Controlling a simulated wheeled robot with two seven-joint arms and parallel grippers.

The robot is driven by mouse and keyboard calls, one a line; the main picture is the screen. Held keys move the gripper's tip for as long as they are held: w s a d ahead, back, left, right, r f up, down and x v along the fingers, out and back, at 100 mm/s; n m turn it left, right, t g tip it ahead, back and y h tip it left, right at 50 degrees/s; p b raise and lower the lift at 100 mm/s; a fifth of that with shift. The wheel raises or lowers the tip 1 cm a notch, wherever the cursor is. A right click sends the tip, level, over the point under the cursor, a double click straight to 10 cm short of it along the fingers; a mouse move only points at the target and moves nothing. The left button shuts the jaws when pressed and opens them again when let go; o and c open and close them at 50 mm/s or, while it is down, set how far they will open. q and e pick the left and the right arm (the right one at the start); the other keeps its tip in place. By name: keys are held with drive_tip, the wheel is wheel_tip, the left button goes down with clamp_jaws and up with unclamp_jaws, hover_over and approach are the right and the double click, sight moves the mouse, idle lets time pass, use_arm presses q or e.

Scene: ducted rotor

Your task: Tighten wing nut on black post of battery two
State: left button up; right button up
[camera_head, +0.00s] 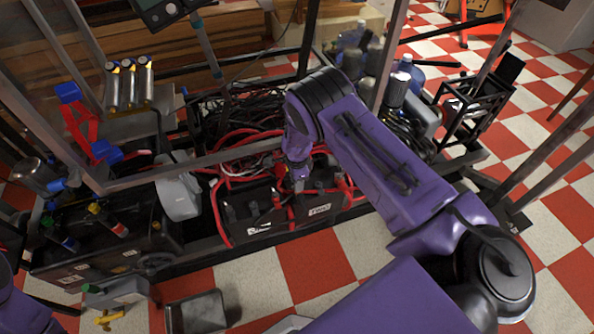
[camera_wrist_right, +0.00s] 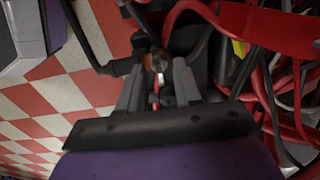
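Battery two (camera_head: 322,209), a black box with a white "TWO" label, stands in the metal frame. My right gripper (camera_head: 298,184) points down at its top, by the terminals. In the right wrist view, the two grey fingers of my right gripper (camera_wrist_right: 158,80) stand apart, with a small silvery piece (camera_wrist_right: 159,64) between their tips. It may be the wing nut, but its shape is too small to make out. I cannot tell whether the fingers touch it. The black post is not clearly visible. Part of my left arm shows at the lower left; its gripper is out of view.
Another black battery (camera_head: 256,224) stands just left of battery two. Red and black cables (camera_head: 240,160) crowd behind and around both, and lie close to the fingers. Metal frame bars (camera_head: 225,154) cross nearby. The checkered floor (camera_head: 315,267) in front is mostly clear.

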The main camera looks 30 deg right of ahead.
drive_tip(key=shift+f, duration=0.1)
wheel_tip(320, 180, up, 11)
drive_tip(key=p, duration=0.1)
drive_tip(key=shift+f, duration=0.2)
idle(0.6)
drive_tip(key=s+d+f+n+t+h+p, duration=0.2)
drive_tip(key=s+d+f+n+t+h, duration=0.25)
drive_tip(key=s+n, duration=0.35)
drive_tip(key=s+a+n+p, duration=0.1)
drive_tip(key=s+a+n, duration=0.2)
drive_tip(key=s, duration=0.8)
drive_tip(key=s+a+n+y+p, duration=0.1)
drive_tip(key=s+a+n+p, duration=0.1)
drive_tip(key=s, duration=0.9)
drive_tip(key=shift+a+r+n+g, duration=0.15)
drive_tip(key=shift+a+n+g, duration=0.3)
drive_tip(key=shift+a+n, duration=0.05)
